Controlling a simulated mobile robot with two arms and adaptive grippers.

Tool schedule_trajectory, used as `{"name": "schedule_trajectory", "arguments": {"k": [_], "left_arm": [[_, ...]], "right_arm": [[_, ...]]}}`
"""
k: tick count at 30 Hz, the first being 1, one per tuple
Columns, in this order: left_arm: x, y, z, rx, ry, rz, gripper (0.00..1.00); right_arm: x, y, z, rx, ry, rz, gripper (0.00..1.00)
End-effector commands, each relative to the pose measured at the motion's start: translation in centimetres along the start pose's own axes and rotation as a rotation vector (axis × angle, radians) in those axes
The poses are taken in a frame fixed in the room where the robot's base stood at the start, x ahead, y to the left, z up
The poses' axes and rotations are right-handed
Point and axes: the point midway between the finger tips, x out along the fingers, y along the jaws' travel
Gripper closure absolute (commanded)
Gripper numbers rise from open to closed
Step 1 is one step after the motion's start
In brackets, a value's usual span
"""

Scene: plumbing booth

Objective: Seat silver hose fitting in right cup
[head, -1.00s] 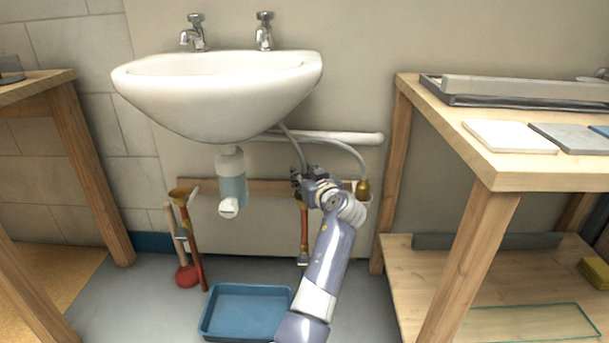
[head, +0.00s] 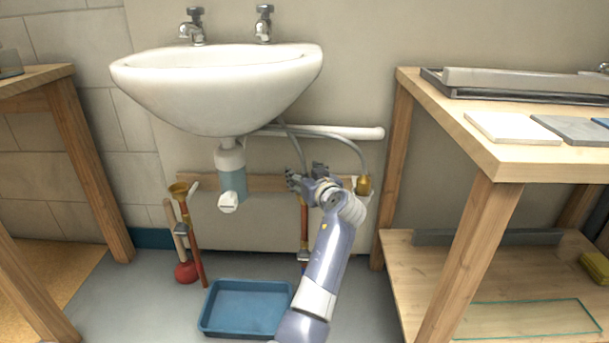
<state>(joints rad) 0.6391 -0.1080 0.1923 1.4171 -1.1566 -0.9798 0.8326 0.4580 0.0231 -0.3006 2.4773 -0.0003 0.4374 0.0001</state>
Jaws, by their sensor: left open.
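My left gripper (head: 304,176) is open below the right side of the sink, in front of the wooden rail. A grey hose (head: 294,143) hangs from the sink down to the gripper; its lower end and any silver fitting there are hidden or too small to tell. A second grey hose (head: 347,146) curves right and ends in a brass-coloured fitting (head: 363,185) just right of my wrist. A brass cup (head: 178,190) tops a red-brown pipe at left. Another such pipe (head: 304,230) stands below my gripper; its top is hidden, so I cannot tell whether a cup is there.
The white sink (head: 218,95) overhangs the work area, with a bottle-shaped trap (head: 231,170) left of my gripper. A blue tray (head: 207,318) lies on the floor below. A wooden bench (head: 486,168) stands close on the right. A red plunger (head: 186,272) stands at left.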

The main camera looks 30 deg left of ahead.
Motion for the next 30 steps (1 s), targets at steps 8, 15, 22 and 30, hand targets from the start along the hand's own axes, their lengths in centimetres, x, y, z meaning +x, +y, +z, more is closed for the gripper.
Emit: {"name": "schedule_trajectory", "arguments": {"k": [8, 15, 22, 30], "left_arm": [[-0.5, 0.1, -2.7, -0.005, 0.003, 0.001, 0.45], [-1.4, 0.1, -7.2, -0.004, 0.002, 0.001, 0.45], [-1.9, 0.1, -9.6, -0.002, 0.001, 0.001, 0.45], [-2.0, 0.1, -9.8, 0.0, 0.0, 0.0, 0.45]], "right_arm": [[0.0, 0.0, 0.0, -0.001, 0.001, 0.001, 1.0], [0.0, 0.0, 0.0, 0.0, 0.001, 0.0, 1.0], [0.0, 0.0, 0.0, 0.0, 0.0, 0.0, 1.0], [0.0, 0.0, 0.0, 0.0, 0.0, 0.0, 1.0]]}}
